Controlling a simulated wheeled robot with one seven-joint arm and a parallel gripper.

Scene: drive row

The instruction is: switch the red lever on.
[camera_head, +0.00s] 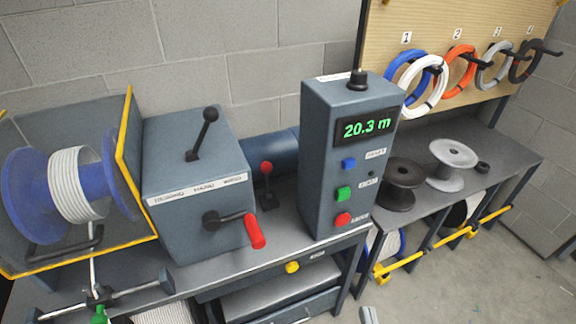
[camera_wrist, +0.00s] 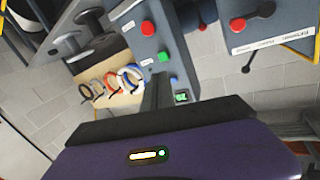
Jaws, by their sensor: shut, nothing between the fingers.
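The red lever (camera_head: 266,169) is a short dark stalk with a red ball on top. It stands on a small black base on the bench, between the grey winder box and the tall meter box. Its stalk looks roughly upright; I cannot tell its switch position for certain. The fingers overlap the meter box in that view and are apart from the red lever.
The meter box (camera_head: 318,150) reads 20.3 m and has blue, green and red buttons. The winder box (camera_head: 195,165) has a black-knobbed lever (camera_head: 205,130) and a red-handled crank (camera_head: 255,231) in front. A cable drum (camera_head: 30,190) stands left; spools (camera_head: 404,180) stand right.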

